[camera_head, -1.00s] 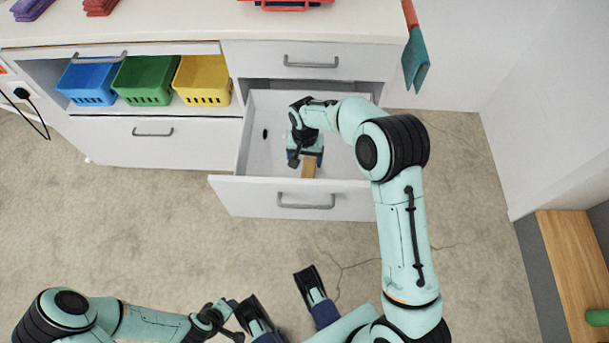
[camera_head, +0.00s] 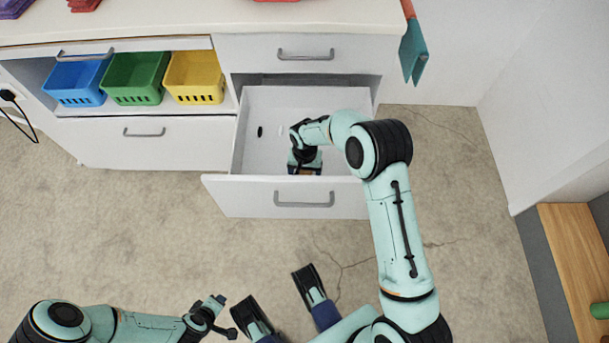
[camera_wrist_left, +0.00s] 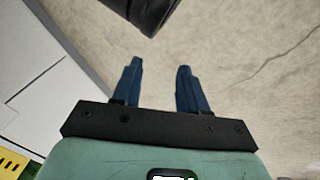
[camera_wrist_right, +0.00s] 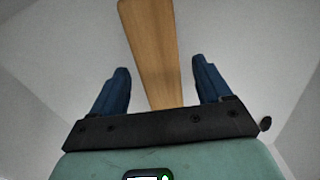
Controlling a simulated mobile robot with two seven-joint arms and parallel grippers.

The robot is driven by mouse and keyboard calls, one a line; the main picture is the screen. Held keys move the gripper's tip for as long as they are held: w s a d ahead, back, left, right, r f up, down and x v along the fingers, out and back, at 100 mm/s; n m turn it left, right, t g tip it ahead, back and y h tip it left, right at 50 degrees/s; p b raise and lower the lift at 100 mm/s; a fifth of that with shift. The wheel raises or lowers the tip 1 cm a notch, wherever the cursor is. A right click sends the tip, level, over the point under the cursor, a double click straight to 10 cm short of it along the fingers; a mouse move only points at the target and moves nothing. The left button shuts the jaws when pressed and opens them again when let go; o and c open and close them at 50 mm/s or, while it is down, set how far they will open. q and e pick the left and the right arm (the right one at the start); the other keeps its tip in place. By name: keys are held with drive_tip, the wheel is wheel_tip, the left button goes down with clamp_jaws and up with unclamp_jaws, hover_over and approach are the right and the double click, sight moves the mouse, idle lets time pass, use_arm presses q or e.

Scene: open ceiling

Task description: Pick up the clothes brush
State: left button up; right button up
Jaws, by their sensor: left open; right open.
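The clothes brush shows as a flat wooden strip (camera_wrist_right: 151,30) in the right wrist view. It lies in the open drawer (camera_head: 255,180); in the head view only a small brown part of it (camera_head: 305,171) shows below my right gripper. My right gripper (camera_wrist_right: 160,64) is open, with its blue fingers on either side of the wood. I cannot tell whether they touch it. The rest of the brush is out of view or hidden. My left gripper (camera_wrist_left: 160,64) is open and empty, over bare floor away from the drawer.
The drawer's white walls surround my right gripper, with its front panel (camera_head: 240,197) on the near side. Blue (camera_head: 75,82), green (camera_head: 135,80) and yellow (camera_head: 194,78) baskets stand on the shelf to the left. A teal and orange tool (camera_head: 413,50) hangs at the counter's right end.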

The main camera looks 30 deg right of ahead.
sight(305, 173)
drive_tip(key=c, duration=1.2)
drive_tip(key=shift+r, duration=0.1)
use_arm(q)
drive_tip(key=s+d+r+g+h+p, duration=0.1)
drive_tip(key=s+d+r+g+p, duration=0.1)
drive_tip(key=s, duration=0.5)
wheel_tip(305, 173, up, 3)
drive_tip(key=d+p, duration=0.1)
drive_tip(key=p, duration=0.1)
drive_tip(key=shift+d+m+p, duration=0.3)
use_arm(e)
wheel_tip(305, 173, up, 20)
